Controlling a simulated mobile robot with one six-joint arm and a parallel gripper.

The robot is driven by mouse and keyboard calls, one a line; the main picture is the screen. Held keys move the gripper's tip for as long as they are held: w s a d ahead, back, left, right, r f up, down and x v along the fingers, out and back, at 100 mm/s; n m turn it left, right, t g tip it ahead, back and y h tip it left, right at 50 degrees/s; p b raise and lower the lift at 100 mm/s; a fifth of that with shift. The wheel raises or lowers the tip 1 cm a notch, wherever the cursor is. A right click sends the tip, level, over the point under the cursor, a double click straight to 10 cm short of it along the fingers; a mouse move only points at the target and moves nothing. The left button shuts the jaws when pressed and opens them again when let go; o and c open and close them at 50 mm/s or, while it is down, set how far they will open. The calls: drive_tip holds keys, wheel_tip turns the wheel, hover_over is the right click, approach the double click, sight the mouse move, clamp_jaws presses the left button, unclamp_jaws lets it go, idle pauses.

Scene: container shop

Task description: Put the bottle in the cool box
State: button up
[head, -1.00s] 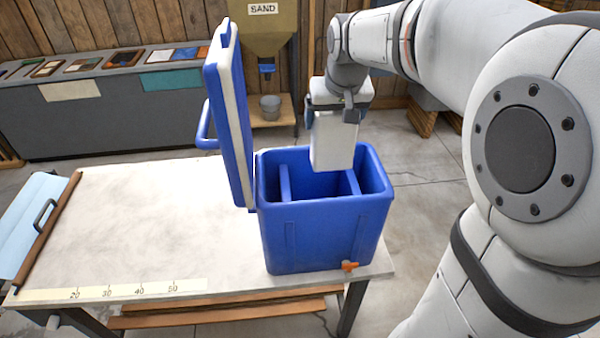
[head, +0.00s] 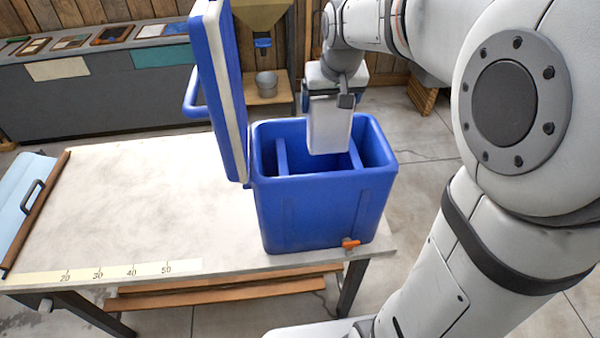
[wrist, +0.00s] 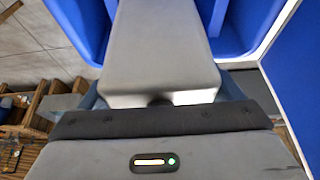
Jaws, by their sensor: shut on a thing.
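The blue cool box (head: 318,212) stands at the right end of the table with its lid (head: 218,95) open and upright on the left side. Dividers split its inside into compartments. My gripper (head: 332,98) is shut on the bottle (head: 330,128), a pale, block-shaped thing held upright. In the wrist view the bottle (wrist: 160,50) sits between the fingers, with blue box walls (wrist: 78,25) on both sides.
The table (head: 120,205) is clear left of the box, with a measuring strip (head: 110,272) along its front edge. An orange tap (head: 350,243) sticks out low on the box front.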

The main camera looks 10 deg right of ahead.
drive_tip(key=o, duration=1.1)
drive_tip(key=b+v, duration=0.1)
drive_tip(key=v, duration=0.7)
drive_tip(key=shift+s, duration=0.1)
drive_tip(key=s+f, duration=0.6)
drive_tip(key=s, duration=0.3)
drive_tip(key=s+f+g, duration=0.1)
drive_tip(key=s+f, duration=0.6)
drive_tip(key=s, duration=0.3)
drive_tip(key=shift+s+d, duration=0.2)
